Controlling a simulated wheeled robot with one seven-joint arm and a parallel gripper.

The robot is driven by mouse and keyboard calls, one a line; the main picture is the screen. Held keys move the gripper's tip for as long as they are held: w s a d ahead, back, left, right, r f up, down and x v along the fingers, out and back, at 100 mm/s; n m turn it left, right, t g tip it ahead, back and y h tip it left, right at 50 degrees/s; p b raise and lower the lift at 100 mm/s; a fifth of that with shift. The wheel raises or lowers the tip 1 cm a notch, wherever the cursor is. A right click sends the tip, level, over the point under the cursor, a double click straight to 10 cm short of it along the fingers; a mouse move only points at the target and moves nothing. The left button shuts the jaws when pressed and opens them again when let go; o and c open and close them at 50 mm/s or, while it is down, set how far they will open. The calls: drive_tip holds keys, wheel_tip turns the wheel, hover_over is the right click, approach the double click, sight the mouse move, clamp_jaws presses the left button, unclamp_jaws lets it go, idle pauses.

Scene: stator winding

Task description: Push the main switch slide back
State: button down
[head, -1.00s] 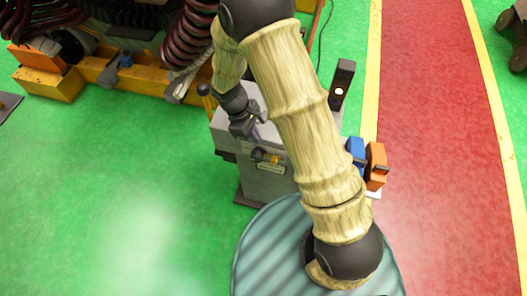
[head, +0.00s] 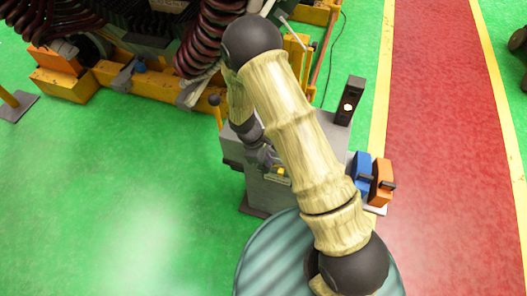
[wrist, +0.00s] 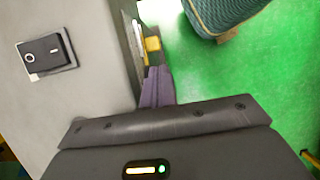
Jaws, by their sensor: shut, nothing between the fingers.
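The grey cabinet (head: 270,192) stands in front of me. A small yellow piece (head: 282,171), which looks like the main switch slide, shows on its front below my arm, partly covered. In the wrist view the yellow piece (wrist: 152,44) sits at the cabinet's edge, just beyond my fingertips. My gripper (wrist: 157,72) has its purple fingers together and empty, close to the yellow piece; I cannot tell whether they touch. In the head view my gripper (head: 268,160) is low at the cabinet's front top edge, its tips mostly hidden.
A black rocker switch (wrist: 47,54) is on the cabinet's grey face. A dark upright box (head: 349,101) stands at its back right. Blue (head: 361,176) and orange (head: 381,183) holders are at its right. Yellow-framed machinery (head: 150,88) is behind.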

sight(279, 173)
drive_tip(key=x, duration=0.3)
drive_tip(key=shift+f, duration=0.2)
drive_tip(key=shift+d, duration=0.15)
drive_tip(key=shift+d+f, duration=0.1)
drive_tip(key=shift+d, duration=0.75)
drive_tip(key=shift+s+d, duration=0.15)
drive_tip(key=shift+s, duration=0.4)
drive_tip(key=shift+w, duration=0.1)
